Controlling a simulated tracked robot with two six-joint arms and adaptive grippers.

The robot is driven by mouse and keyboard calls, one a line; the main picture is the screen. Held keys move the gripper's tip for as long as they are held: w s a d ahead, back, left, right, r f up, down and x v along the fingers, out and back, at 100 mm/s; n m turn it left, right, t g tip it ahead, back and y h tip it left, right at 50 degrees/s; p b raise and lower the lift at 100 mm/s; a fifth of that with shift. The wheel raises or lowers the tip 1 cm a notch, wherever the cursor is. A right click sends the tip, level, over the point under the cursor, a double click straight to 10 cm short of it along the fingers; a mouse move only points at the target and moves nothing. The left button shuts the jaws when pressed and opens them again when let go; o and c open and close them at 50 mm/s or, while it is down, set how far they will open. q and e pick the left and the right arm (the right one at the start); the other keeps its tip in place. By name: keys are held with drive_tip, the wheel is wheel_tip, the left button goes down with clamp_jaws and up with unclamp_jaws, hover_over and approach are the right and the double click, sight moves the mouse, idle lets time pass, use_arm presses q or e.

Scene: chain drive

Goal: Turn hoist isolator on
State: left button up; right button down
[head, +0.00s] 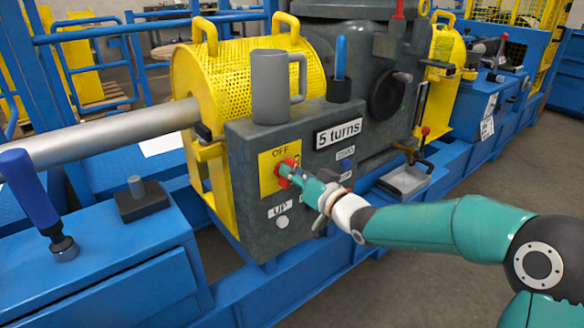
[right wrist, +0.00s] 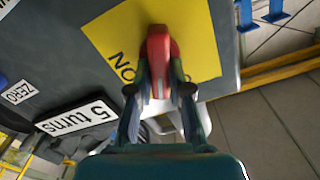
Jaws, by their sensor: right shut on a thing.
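The hoist isolator is a red rotary handle (head: 287,172) on a yellow plate (head: 268,163) with "OFF" printed above it, on the front of a grey control box (head: 240,197). My right gripper (head: 288,176) reaches it from the right and is shut on the handle. In the right wrist view the red handle (right wrist: 160,62) stands between the two fingers, in front of the yellow plate (right wrist: 110,38), where the letters "NO" show beside it. The fingers hide part of the handle. My left gripper is not in view.
A grey mug (head: 270,95) stands on top of the box, beside a blue-handled lever (head: 341,58). Below the plate are an "UP" label (head: 278,210) and a pale button (head: 282,222). A "5 turns" sign (head: 338,133) sits right of the plate. Open floor lies at the lower right.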

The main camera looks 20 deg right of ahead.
drive_tip(key=shift+w+d+f+m+p, duration=0.15)
drive_tip(key=shift+m+p, duration=0.9)
drive_tip(key=shift+m, duration=1.2)
drive_tip(key=shift+s+d+f+m+p, duration=0.15)
drive_tip(key=shift+m+p, duration=0.85)
drive_tip(key=shift+m, duration=1.3)
drive_tip(key=shift+w+d+f+m+p, duration=0.15)
drive_tip(key=shift+m+p, duration=0.9)
drive_tip(key=shift+m, duration=1.2)
drive_tip(key=shift+f, duration=0.15)
drive_tip(key=c, duration=1.1)
unclamp_jaws()
